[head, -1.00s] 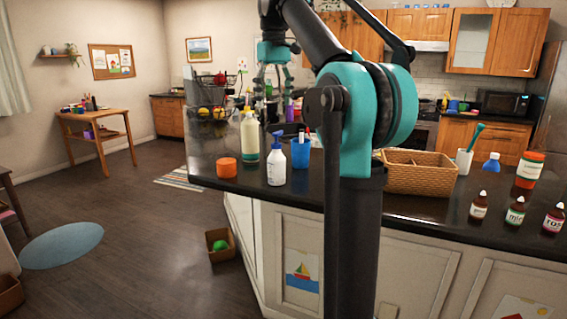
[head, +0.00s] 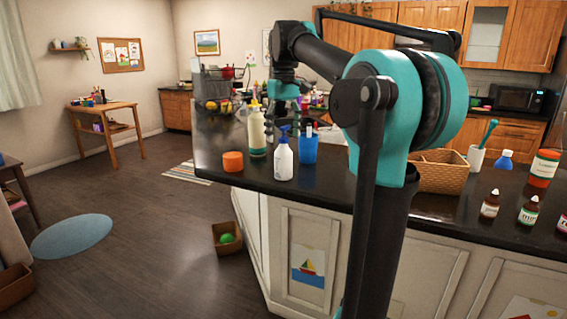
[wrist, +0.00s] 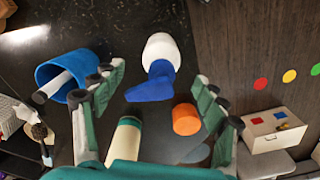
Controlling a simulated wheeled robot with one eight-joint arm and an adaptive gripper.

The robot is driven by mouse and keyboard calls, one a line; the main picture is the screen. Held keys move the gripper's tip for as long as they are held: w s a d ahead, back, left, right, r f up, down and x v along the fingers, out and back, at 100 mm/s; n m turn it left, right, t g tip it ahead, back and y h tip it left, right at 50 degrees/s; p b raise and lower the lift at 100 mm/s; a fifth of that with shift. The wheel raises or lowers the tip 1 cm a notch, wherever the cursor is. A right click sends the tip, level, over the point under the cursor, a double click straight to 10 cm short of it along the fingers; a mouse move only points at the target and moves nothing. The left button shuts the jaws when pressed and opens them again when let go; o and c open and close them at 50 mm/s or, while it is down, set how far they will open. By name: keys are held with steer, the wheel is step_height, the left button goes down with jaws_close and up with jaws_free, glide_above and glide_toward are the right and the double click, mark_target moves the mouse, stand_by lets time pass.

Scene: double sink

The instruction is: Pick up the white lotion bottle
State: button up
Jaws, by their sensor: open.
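The white lotion bottle (head: 284,162) has a blue pump top and stands upright near the counter's front edge. In the wrist view I see it from above, with its white body (wrist: 160,48) and blue pump (wrist: 152,88). My gripper (head: 284,130) points down over the counter, at the height of the pump or just above it in the head view. In the wrist view my gripper (wrist: 158,78) is open and empty, its fingers apart on either side of the pump. I cannot tell the exact gap in height.
A blue cup (head: 308,148) with pens stands close on the right. A tall cream bottle with a green band (head: 257,135) and an orange jar (head: 233,162) are on the left. A wicker basket (head: 438,176) is further right. The counter's front edge is near the bottle.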

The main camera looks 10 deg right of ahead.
mark_target(283, 147)
steer(key=shift+s+f, duration=0.1)
steer(key=shift+f, duration=2.5)
steer(key=c, duration=1.4)
steer(key=shift+r, duration=0.2)
steer(key=shift+c, duration=0.2)
